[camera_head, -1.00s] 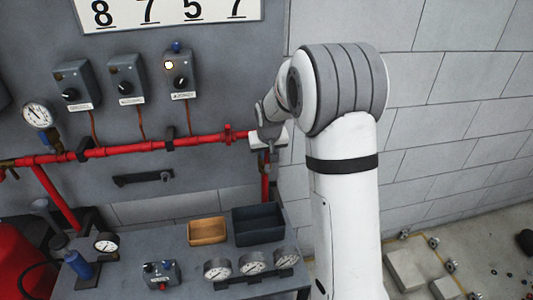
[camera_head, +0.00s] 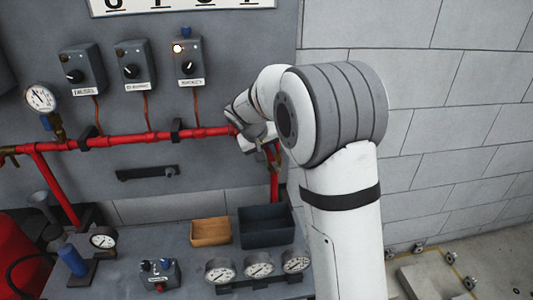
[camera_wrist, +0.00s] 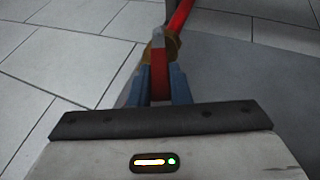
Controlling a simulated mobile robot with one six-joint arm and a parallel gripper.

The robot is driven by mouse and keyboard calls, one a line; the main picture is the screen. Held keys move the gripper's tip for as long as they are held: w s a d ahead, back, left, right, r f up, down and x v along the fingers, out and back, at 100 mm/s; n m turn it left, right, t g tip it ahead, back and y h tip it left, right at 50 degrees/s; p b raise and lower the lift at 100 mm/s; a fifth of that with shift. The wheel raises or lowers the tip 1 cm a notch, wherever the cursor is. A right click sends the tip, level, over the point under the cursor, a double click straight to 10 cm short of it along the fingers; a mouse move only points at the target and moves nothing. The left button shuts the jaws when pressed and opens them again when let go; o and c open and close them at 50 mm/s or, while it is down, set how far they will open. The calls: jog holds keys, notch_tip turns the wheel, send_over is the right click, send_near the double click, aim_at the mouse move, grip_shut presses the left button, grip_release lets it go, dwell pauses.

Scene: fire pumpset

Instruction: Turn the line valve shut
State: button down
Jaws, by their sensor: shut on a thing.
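The line valve's red lever (camera_wrist: 159,64) sits between the two blue-grey fingers of my gripper (camera_wrist: 160,84) in the wrist view. The fingers are shut on it from both sides. The brass valve body (camera_wrist: 171,43) shows just beyond the fingertips, with a red pipe running up from it. In the head view, my gripper (camera_head: 262,144) is at the right end of the red pipe, by the brass valve part (camera_head: 274,157). My arm and wrist hide most of the valve and lever there, so the lever's exact angle is not clear.
The red horizontal pipe (camera_head: 125,139) runs along the grey panel, with a pressure gauge (camera_head: 41,98) at left. Three control boxes (camera_head: 134,64) hang above it. Below stands a bench with a tan tray (camera_head: 210,232), a dark bin (camera_head: 265,226) and three gauges (camera_head: 258,265).

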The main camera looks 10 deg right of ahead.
jog(key=shift+f, duration=0.1)
jog(key=c, duration=1.3)
grip_release()
jog(key=shift+c, duration=0.2)
jog(key=v, duration=0.8)
jog(key=shift+b, duration=0.4)
jog(key=shift+a, duration=0.1)
